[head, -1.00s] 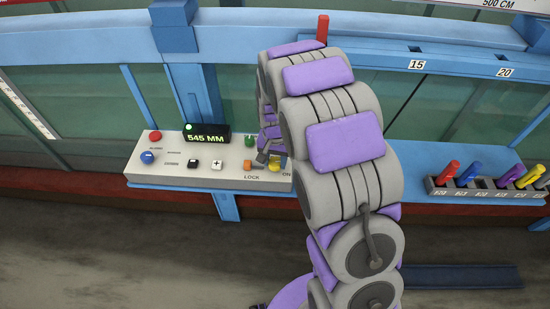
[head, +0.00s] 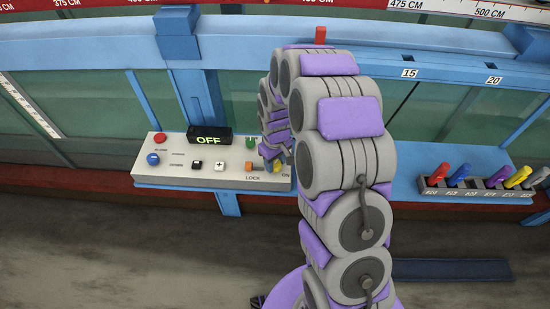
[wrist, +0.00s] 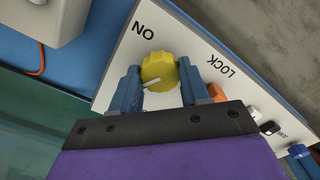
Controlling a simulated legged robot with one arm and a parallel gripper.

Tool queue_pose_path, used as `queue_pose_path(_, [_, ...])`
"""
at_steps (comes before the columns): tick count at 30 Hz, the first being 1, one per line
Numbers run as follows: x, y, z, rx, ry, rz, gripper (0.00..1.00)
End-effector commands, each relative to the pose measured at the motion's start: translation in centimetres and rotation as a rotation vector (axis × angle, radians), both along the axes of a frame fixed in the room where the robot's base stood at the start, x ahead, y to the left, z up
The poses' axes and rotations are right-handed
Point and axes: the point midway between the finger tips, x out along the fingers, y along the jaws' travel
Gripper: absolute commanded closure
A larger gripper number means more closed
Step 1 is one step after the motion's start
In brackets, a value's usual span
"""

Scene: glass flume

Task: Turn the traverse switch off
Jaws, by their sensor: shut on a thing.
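The control panel (head: 205,178) is a pale box on the blue ledge. Its display (head: 209,138) reads "OFF". The yellow switch knob (wrist: 158,66) sits by the "ON" label, with its white pointer mark turned away from "ON" towards the lower left in the wrist view. My gripper (wrist: 160,76) is shut on this knob, with one blue finger on each side. In the head view my gripper (head: 271,164) is at the panel's right end, partly hidden by my arm, and little of the knob shows.
An orange button (head: 249,168) by "LOCK", a green control (head: 251,143), a red button (head: 160,138), a blue knob (head: 153,158) and black and white keys share the panel. A rack (head: 478,190) of several coloured handles stands right. Glass flume walls are behind.

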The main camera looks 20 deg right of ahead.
Motion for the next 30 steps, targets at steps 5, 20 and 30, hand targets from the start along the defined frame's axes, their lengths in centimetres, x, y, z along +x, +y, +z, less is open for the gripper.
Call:
queue_pose_path(5, [0.06, -0.01, 0.27, 0.002, 0.000, 0.164, 0.85])
queue_pose_path(20, [0.12, -0.10, 0.20, 0.000, -0.002, 0.494, 0.85])
queue_pose_path(30, [0.17, -0.12, 0.09, 0.000, -0.003, 0.558, 0.85])
